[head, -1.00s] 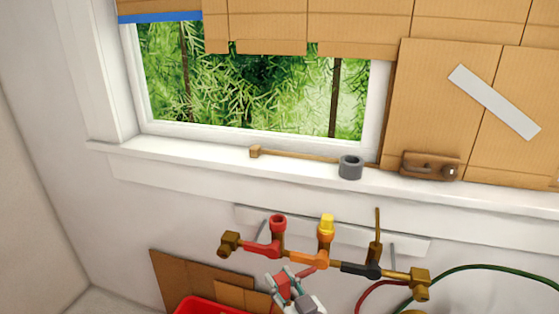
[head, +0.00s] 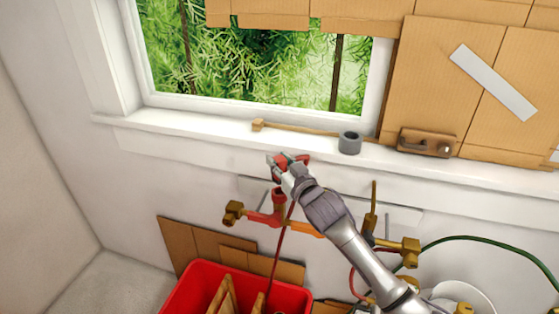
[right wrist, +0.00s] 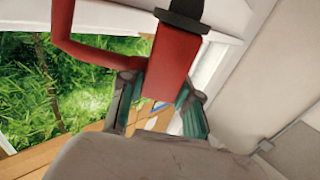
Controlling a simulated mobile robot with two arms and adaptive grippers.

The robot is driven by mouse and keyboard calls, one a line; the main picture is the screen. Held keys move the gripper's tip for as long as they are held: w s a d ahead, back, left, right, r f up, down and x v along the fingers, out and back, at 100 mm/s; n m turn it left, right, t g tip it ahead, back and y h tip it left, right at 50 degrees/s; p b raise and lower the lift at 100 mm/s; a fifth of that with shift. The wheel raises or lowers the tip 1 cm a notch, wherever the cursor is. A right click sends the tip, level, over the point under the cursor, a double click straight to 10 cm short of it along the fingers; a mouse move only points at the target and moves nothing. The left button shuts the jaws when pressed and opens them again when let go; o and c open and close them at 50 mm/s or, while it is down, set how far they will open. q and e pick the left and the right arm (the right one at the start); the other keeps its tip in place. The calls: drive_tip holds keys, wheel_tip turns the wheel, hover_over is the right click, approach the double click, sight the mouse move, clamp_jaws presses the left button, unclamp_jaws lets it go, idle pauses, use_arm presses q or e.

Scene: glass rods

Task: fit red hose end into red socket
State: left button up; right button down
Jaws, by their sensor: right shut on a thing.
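The red hose end (right wrist: 175,55), a red block with a black tip, is held between the fingers of my right gripper (head: 279,163); the fingers also show in the right wrist view (right wrist: 159,95). The red hose (head: 283,238) bends at the hose end and hangs toward the red crate. The red socket (head: 279,203) stands upright on the red part of the brass pipe manifold, below the gripper and apart from the hose end. My right forearm hides the yellow-topped fitting and part of the manifold. My left gripper is not in view.
A red crate (head: 181,291) with wooden pieces stands below. The window sill (head: 190,124) above holds a grey roll (head: 349,143) and a wooden stick (head: 300,130). A green hose (head: 480,240) and a white bucket (head: 465,292) are at the lower right.

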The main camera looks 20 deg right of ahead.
drive_tip(key=shift+f+b, duration=1.3)
drive_tip(key=shift+f, duration=0.5)
use_arm(q)
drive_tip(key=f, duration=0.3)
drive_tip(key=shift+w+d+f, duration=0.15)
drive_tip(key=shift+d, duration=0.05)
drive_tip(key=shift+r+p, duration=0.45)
drive_tip(key=shift+p, duration=0.05)
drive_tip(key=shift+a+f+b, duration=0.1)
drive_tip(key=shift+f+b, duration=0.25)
use_arm(e)
drive_tip(key=shift+f, duration=0.5)
drive_tip(key=c, duration=1.1)
unclamp_jaws()
drive_tip(key=shift+s, duration=0.1)
use_arm(q)
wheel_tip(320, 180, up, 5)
drive_tip(key=p, duration=0.5)
use_arm(e)
drive_tip(key=s, duration=0.3)
drive_tip(key=s+d, duration=0.1)
drive_tip(key=s, duration=0.3)
drive_tip(key=s+d, duration=0.1)
drive_tip(key=s, duration=0.2)
drive_tip(key=shift+s, duration=0.4)
